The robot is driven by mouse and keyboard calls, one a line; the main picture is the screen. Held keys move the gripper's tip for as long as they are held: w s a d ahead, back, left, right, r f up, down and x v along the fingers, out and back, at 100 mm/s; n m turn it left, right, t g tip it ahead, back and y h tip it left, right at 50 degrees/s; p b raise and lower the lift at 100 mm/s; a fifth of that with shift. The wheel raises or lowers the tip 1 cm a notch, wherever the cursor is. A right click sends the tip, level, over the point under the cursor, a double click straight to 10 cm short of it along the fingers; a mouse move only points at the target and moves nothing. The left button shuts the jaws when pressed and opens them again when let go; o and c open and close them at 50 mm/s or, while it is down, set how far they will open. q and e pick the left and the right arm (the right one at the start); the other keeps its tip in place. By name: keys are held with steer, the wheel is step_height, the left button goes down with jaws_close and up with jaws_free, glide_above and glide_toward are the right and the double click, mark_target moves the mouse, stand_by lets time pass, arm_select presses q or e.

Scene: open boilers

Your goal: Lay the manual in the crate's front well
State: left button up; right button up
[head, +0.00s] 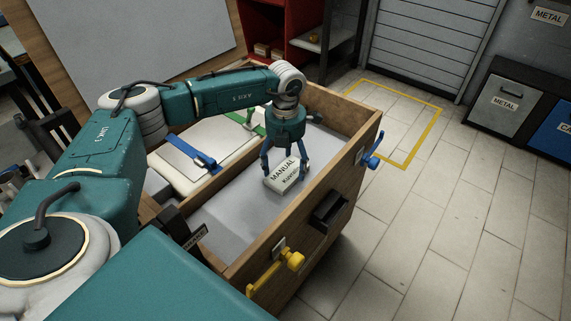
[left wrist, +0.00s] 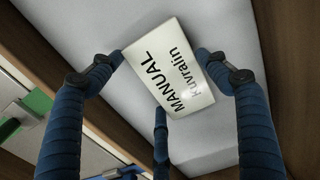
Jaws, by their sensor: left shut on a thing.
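The manual (head: 285,182) is a small white block-like booklet with black print reading MANUAL and Kuvralin. It also shows in the left wrist view (left wrist: 172,68), lying at a slant between the fingers. My left gripper (head: 285,168) points down and is shut on the manual, its blue fingers around it. They are inside the wooden crate (head: 327,185), over the pale grey front well (head: 222,212) close to the front wall. I cannot tell whether the manual touches the well's floor. My right gripper is not in view.
Behind a wooden divider, the crate's rear part holds a white case (head: 180,176) with a blue strap (head: 192,153) and a green strap. A yellow latch (head: 291,261) and a blue latch (head: 373,161) stick out from the front wall. The tiled floor to the right is clear.

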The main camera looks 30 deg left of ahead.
mark_target(286, 168)
arm_select(q)
steer(key=o, duration=1.2)
steer(key=shift+o, duration=0.2)
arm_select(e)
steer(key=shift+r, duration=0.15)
arm_select(q)
steer(key=shift+r, duration=0.1)
step_height(286, 168, up, 12)
steer(key=p, duration=0.2)
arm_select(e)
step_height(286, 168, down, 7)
